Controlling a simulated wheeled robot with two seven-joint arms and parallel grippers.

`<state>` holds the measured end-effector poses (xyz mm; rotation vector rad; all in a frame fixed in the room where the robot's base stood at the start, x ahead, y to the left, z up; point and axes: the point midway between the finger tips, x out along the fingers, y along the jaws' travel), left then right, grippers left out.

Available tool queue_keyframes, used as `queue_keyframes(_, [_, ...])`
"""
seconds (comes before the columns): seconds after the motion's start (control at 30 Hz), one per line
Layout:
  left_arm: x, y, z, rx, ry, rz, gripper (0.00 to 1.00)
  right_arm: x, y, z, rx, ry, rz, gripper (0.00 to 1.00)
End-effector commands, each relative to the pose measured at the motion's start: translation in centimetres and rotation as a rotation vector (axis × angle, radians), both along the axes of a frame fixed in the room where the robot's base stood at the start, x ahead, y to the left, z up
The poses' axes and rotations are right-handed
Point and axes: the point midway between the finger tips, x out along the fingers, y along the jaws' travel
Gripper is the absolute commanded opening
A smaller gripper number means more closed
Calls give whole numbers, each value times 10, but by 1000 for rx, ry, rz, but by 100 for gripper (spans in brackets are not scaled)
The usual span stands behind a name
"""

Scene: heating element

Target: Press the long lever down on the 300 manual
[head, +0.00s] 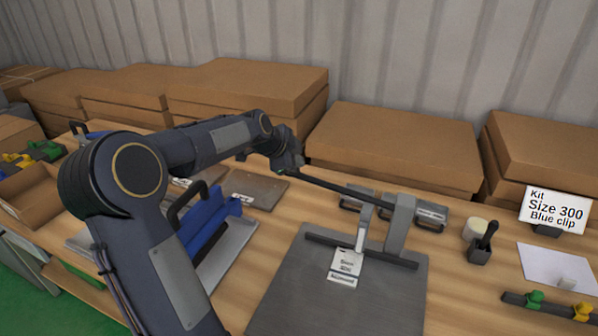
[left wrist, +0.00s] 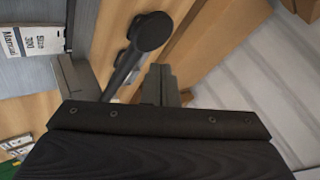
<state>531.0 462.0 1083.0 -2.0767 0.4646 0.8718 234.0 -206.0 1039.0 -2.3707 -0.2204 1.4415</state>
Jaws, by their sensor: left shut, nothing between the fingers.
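The 300 manual press (head: 340,290) is a grey plate with an upright post (head: 399,224) and a label reading Size 300 Manual (head: 345,266); the label also shows at upper left in the left wrist view (left wrist: 25,38). Its long dark lever (head: 335,187) slants from the post up toward my left gripper (head: 290,163), which is shut and empty at the lever's free end. In the left wrist view the dark lever (left wrist: 128,65) with a round end lies beside my shut fingers (left wrist: 163,78). I cannot tell if they touch. My right gripper is not in view.
Cardboard boxes (head: 395,145) line the back wall. A blue clamp tool (head: 212,228) on a metal plate stands left of the press. A Size 300 Blue clip sign (head: 555,209), a small black holder (head: 480,253) and a white sheet (head: 553,268) are at right.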

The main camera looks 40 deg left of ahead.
Motion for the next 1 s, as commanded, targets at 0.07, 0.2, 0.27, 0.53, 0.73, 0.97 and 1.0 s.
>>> queue_keyframes(0.07, [0, 0, 0, 0, 0, 0, 0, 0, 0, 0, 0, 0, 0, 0])
queue_keyframes(0.2, [0, 0, 0, 0, 0, 0, 0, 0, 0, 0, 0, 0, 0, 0])
queue_keyframes(0.27, [0, 0, 0, 0, 0, 0, 0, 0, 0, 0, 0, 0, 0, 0])
queue_keyframes(0.53, [0, 0, 0, 0, 0, 0, 0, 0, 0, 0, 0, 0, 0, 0])
queue_keyframes(0.73, [0, 0, 0, 0, 0, 0, 0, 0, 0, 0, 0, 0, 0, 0])
queue_keyframes(0.97, [0, 0, -5, 0, 0, 0, 0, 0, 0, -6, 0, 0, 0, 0])
queue_keyframes(1.0, [0, 0, -6, 0, 0, 0, 0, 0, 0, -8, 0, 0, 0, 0])
